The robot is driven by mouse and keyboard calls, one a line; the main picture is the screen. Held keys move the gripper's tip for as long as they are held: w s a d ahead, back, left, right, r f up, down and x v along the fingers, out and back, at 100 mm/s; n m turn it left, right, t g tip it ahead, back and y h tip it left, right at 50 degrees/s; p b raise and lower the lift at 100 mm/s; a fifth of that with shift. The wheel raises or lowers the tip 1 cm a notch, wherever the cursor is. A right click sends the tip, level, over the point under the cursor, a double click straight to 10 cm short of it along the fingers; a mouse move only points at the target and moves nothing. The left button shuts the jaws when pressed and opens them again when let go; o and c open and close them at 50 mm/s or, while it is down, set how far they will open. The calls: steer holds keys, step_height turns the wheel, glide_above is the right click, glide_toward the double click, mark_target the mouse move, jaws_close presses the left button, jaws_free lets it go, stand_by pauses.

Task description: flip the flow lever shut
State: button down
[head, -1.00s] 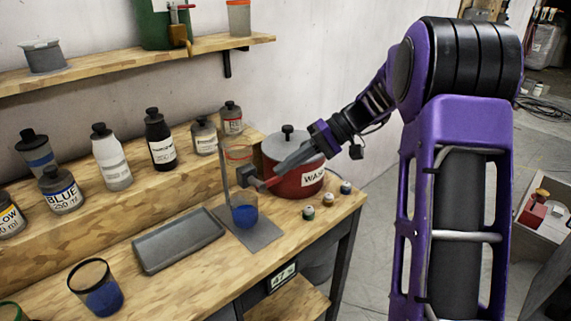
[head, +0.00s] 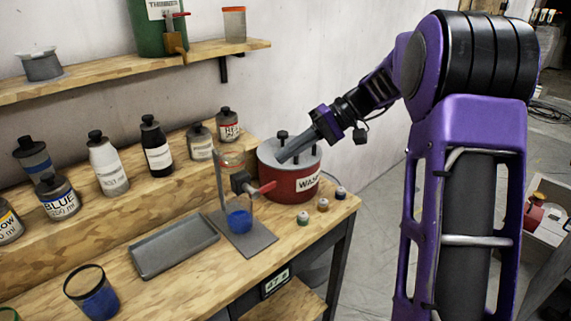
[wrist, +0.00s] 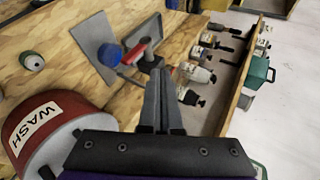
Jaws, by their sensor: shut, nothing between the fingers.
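The flow lever (head: 265,187) is a red handle on a dark grey valve body (head: 240,181), held on a stand over a grey base plate (head: 250,240). In the head view the handle points right, towards the red pot. A clear cup with blue liquid (head: 239,221) stands on the plate below the valve. My gripper (head: 283,158) is shut and empty, above and behind the lever, in front of the pot lid, apart from the lever. In the wrist view the shut fingers (wrist: 160,76) point towards the valve, with the red lever (wrist: 137,50) just beyond the tips.
A red WASH pot (head: 290,183) with a grey lid stands close to the lever. Several small jars (head: 322,205) sit at the bench's right edge. A grey tray (head: 174,247) lies left of the stand. Several bottles (head: 107,167) line the raised step.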

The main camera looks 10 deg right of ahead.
steer(key=v, duration=0.8)
steer(key=shift+d+f, duration=0.15)
steer(key=shift+f, duration=0.2)
steer(key=shift+w+f, duration=0.1)
steer(key=shift+w, duration=0.05)
